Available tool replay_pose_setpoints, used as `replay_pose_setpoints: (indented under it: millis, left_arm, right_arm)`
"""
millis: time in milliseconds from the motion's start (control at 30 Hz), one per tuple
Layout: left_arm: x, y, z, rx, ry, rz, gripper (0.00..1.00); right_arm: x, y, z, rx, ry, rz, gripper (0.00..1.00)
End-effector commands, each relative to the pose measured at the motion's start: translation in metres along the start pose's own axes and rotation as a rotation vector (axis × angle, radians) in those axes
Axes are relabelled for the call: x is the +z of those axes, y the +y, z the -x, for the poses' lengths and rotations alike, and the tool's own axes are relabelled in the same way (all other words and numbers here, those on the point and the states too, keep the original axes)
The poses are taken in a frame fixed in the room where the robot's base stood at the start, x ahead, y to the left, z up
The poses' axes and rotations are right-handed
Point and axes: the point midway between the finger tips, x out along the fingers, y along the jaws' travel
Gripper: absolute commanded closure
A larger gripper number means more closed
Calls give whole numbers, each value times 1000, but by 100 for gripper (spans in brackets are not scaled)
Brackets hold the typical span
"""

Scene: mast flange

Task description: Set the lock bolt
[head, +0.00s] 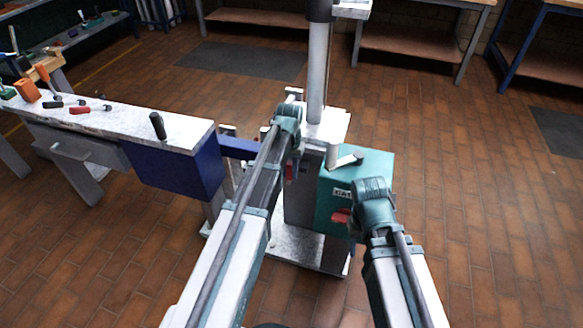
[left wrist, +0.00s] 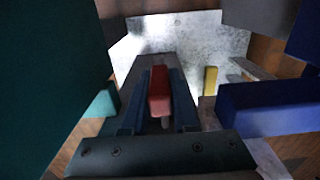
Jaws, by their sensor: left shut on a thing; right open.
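My left gripper (left wrist: 160,100) is shut on a small red block-shaped part (left wrist: 160,88), which lies between its two fingers in the left wrist view. A pale tip shows just below the red part. In the head view the left wrist (head: 288,118) is beside the mast, and its fingers are mostly hidden. The grey mast (head: 317,75) stands upright above a pale plate (head: 333,122). My right gripper's wrist (head: 373,195) is in front of the teal box; its fingertips are hidden, and nothing shows held. I cannot make out the whole lock bolt.
A teal box (head: 378,163) with a label and a red part (head: 341,215) stands right of the mast. Brick-coloured floor (head: 480,220) is clear at right.

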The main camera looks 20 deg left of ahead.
Motion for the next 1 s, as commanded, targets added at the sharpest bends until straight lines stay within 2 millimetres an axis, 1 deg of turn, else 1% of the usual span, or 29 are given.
replay_pose_setpoints:
  millis: [33,100,167,433,467,600,633,1000]
  left_arm:
    - [16,0,0,0,0,1,100]
    - [30,0,0,0,0,1,100]
    - [37,0,0,0,0,1,100]
    - [39,0,0,0,-5,0,100]
    - [39,0,0,0,-5,0,71]
    - [39,0,0,0,-4,0,46]
    - [38,0,0,0,-4,0,43]
    - [37,0,2,0,-1,0,43]
  right_arm:
    - [0,0,0,0,0,0,50]
    - [0,0,0,0,0,0,50]
    - [0,0,0,0,0,0,50]
    - [0,0,0,0,0,0,50]
    - [0,0,0,0,0,0,50]
    - [0,0,0,0,0,0,50]
    - [0,0,0,0,0,0,50]
    - [0,0,2,0,0,0,50]
